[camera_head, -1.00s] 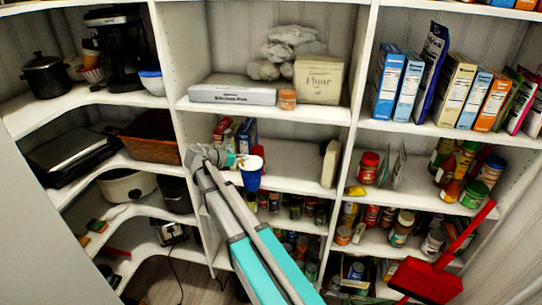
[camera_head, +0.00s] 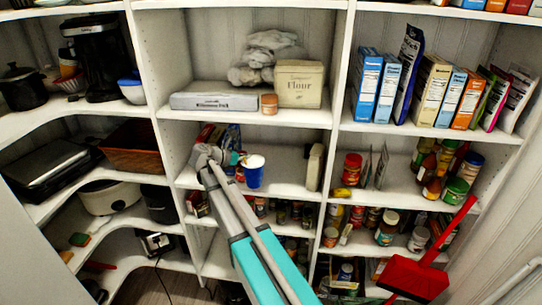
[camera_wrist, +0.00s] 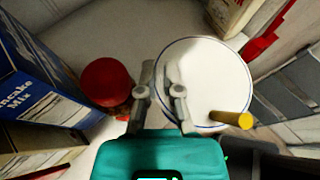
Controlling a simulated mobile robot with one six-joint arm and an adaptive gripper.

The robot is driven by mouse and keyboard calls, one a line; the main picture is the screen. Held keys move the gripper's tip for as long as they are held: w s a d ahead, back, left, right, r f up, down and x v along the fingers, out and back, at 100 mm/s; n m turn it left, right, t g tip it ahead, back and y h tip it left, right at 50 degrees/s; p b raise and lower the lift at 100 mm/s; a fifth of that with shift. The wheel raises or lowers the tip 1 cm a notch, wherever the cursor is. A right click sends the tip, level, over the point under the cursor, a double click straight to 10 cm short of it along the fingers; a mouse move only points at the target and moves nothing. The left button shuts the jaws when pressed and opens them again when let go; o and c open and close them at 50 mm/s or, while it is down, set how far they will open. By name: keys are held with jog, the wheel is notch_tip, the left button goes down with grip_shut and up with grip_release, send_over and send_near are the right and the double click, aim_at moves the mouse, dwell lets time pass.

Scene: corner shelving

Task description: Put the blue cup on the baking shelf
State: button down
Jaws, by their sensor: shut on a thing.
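The blue cup (camera_head: 254,174) is upright in the middle bay, level with the shelf (camera_head: 286,187) below the flour. I cannot tell whether its base touches that shelf. My gripper (camera_head: 239,168) is at the cup's left side. In the wrist view, the cup's white inside (camera_wrist: 205,70) and round rim show from above. My gripper (camera_wrist: 160,95) is shut on the rim, with one finger over the cup's opening and the other outside. The cup's lower part is hidden there. No label marks a baking shelf; the flour (camera_head: 299,84) stands on the shelf above.
A red-lidded item (camera_wrist: 107,82) and a blue pancake mix box (camera_wrist: 45,90) are left of the cup in the wrist view. A pale box (camera_head: 314,167) stands at the bay's right. Bare shelf lies between it and the cup.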

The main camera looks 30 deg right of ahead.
jog(key=w+d, duration=0.1)
jog(key=d, duration=0.7)
jog(key=shift+w+d, duration=0.3)
jog(key=shift+w, duration=0.05)
jog(key=shift+d, duration=0.1)
jog(key=shift+w+d+f+b, duration=0.1)
jog(key=shift+d+f+b, duration=0.2)
jog(key=shift+f+b, duration=0.6)
jog(key=shift+w+d+f+b, duration=0.1)
jog(key=shift+d+f+b, duration=0.2)
jog(key=shift+f+b, duration=0.6)
jog(key=shift+s+f, duration=0.1)
jog(key=c, duration=0.8)
grip_release()
